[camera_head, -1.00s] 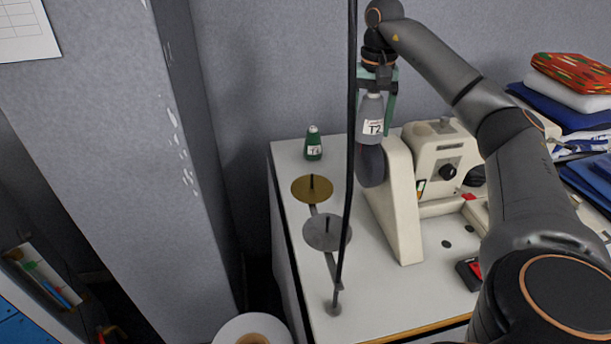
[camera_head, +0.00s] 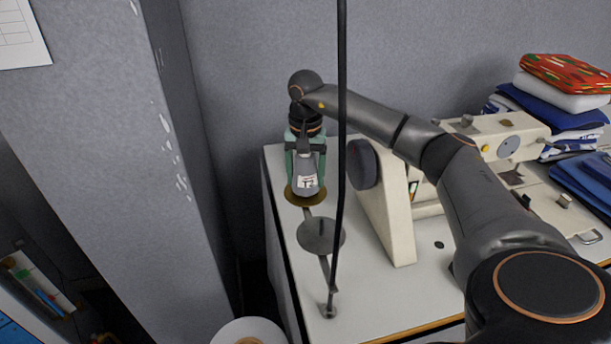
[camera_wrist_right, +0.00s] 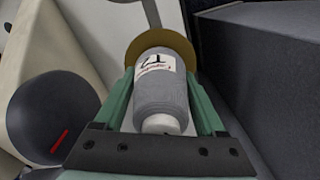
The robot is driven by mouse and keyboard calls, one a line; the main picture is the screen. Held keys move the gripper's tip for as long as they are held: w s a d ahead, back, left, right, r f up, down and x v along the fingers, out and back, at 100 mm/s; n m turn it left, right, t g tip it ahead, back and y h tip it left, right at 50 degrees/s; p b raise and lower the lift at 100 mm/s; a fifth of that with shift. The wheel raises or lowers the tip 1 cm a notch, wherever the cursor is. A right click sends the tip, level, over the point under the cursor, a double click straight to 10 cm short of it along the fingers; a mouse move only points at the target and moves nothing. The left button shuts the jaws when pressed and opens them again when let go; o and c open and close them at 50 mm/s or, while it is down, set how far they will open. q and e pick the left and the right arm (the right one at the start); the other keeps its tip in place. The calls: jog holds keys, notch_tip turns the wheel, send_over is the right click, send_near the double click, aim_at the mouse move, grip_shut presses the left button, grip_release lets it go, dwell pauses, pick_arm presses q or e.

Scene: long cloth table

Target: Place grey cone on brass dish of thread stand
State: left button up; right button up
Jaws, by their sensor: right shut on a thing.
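The grey cone (camera_head: 306,181), with a white label, is held between the green fingers of my right gripper (camera_head: 306,172). It is right over the brass dish (camera_head: 291,197) of the thread stand and covers most of it. In the right wrist view the cone (camera_wrist_right: 160,98) is between both fingers, with the brass dish (camera_wrist_right: 150,42) showing beyond its far end. I cannot tell whether the cone touches the dish. The dish's spindle is hidden. The stand's grey dish (camera_head: 320,236) is empty, nearer the front. My left gripper is not in view.
The stand's tall dark pole (camera_head: 341,110) rises in front of my right arm in the picture. A cream sewing machine (camera_head: 388,215) stands to the right. Folded cloth (camera_head: 575,105) is stacked at the far right. The white table top (camera_head: 365,305) is clear near the front.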

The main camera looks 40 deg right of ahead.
jog(key=shift+f, duration=0.25)
jog(key=shift+f, duration=0.1)
jog(key=o, duration=1.5)
notch_tip(320, 180, up, 12)
jog(key=shift+r, duration=0.1)
